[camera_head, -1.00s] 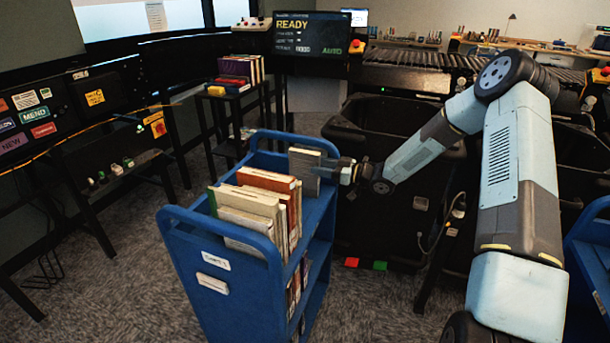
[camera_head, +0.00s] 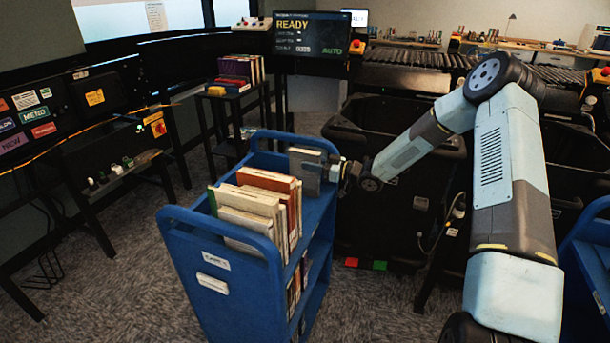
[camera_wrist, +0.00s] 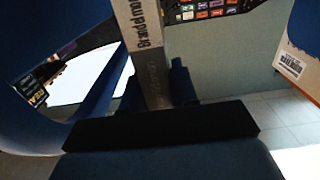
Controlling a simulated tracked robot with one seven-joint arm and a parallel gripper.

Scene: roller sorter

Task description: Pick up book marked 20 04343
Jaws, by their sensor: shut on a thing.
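A grey book (camera_head: 306,172) stands at the far end of the blue cart's (camera_head: 190,235) top shelf. My gripper (camera_head: 334,172) reaches in from the right and is shut on this book. The number 20 04343 cannot be read in either view. I cannot tell whether the book's lower edge still touches the shelf.
A row of upright books (camera_head: 255,205) fills the nearer part of the cart's top shelf. More books (camera_head: 297,285) show on a lower shelf. A dark bin (camera_head: 385,215) stands right of the cart. A small table (camera_head: 232,98) with books stands behind it.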

